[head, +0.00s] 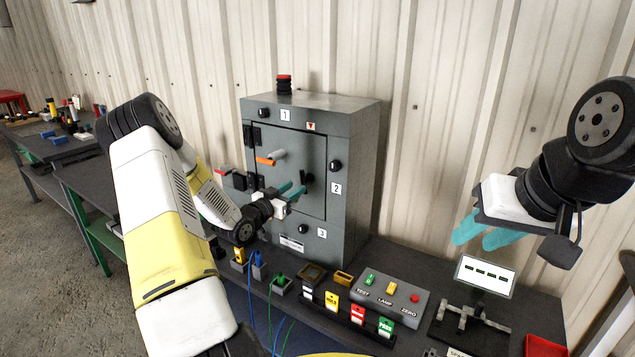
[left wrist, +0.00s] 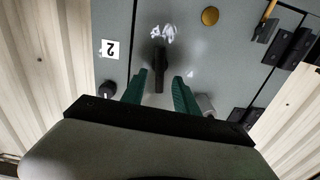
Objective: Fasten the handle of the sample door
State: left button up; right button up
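The sample door (head: 290,150) is a grey panel in the front of a grey cabinet and looks closed. Its black handle (head: 308,178) is near the door's right side. In the left wrist view the handle (left wrist: 158,70) stands lengthwise, with its end pointing toward the gripper. My left gripper (head: 292,190) is in front of the door. Its teal fingers (left wrist: 160,95) are apart, one on each side of the handle's end, with visible gaps. I cannot tell how deep they reach. My right gripper (head: 485,234) hangs at the right, away from the cabinet, its fingers apart and empty.
Black knobs labelled 1, 2 (head: 335,165) and 3 surround the door. Hinges and an orange-tipped peg (head: 266,161) are on its left. Before the cabinet are coloured plugs, tags and a button box (head: 390,297). A small sign (head: 485,274) stands under my right gripper.

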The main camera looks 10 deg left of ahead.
aim_at(304, 179)
pick_arm(q)
jog(key=x, duration=0.6)
jog(key=shift+w, duration=0.25)
